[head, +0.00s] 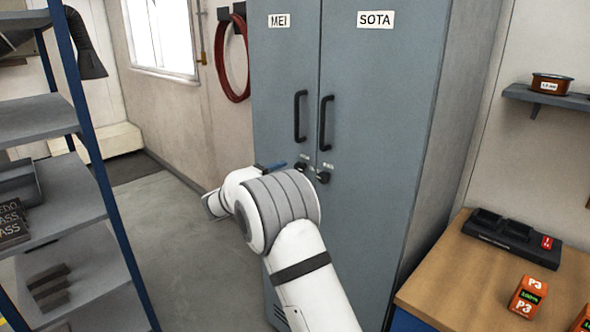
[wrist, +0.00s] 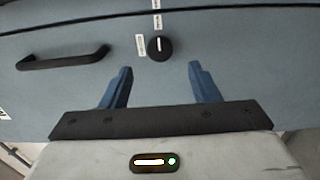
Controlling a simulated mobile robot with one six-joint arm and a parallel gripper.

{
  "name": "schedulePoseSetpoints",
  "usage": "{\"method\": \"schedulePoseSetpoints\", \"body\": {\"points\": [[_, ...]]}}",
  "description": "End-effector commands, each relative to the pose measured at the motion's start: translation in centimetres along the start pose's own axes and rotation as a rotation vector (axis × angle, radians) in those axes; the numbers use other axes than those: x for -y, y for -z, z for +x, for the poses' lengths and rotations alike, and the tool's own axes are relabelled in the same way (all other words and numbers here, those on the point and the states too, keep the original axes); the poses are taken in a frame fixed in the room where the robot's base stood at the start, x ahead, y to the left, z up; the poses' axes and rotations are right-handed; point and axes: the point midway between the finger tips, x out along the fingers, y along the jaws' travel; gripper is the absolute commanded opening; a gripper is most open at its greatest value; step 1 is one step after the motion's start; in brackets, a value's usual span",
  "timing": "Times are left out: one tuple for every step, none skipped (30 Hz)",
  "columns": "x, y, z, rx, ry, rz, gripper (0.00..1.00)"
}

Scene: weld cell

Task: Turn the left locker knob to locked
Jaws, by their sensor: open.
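The left locker knob (head: 300,165) is a small black round knob on the MEI door, below the black door handle. In the wrist view the knob (wrist: 160,48) shows a white mark pointing up in the picture, toward a small white label. Another small label is to its left there; neither is readable. My gripper (wrist: 160,78) is open, its two blue fingers pointing toward the door, with the knob just beyond and between the tips, apart from them. In the head view my arm hides most of the gripper, and a blue finger (head: 272,167) shows beside the knob.
The SOTA door has its own knob (head: 323,178) close to the right, and a dark handle (head: 325,122) above. The MEI door handle (head: 300,116) stands out. A shelf rack (head: 50,115) is at left, a wooden bench (head: 450,275) at right. Open floor lies between rack and locker.

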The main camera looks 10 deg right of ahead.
Motion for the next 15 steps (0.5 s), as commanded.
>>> {"method": "schedulePoseSetpoints", "body": {"points": [[-0.2,-0.1,0.8,0.002,0.000,0.000,0.56],[-0.2,-0.1,1.3,0.003,0.001,0.000,0.56],[-0.2,-0.1,2.0,0.004,0.001,0.000,0.56],[-0.2,-0.1,2.5,0.004,0.002,-0.001,0.56],[-0.2,-0.1,3.0,0.004,0.002,-0.001,0.56],[-0.2,-0.1,3.7,0.003,0.002,-0.001,0.56],[-0.2,-0.1,4.1,0.004,0.002,0.000,0.56],[-0.2,-0.1,4.6,0.003,0.001,-0.001,0.56],[-0.1,-0.1,5.1,0.003,0.002,-0.001,0.56],[-0.1,-0.1,5.5,0.003,0.003,-0.001,0.56],[-0.1,-0.1,5.8,0.002,0.003,-0.001,0.56],[-0.1,-0.1,6.1,0.002,0.003,0.000,0.56],[-0.1,-0.1,6.3,0.002,0.003,0.000,0.56],[-0.1,-0.1,6.5,0.002,0.003,0.000,0.56],[-0.1,-0.1,6.7,0.001,0.003,0.000,0.56]]}}
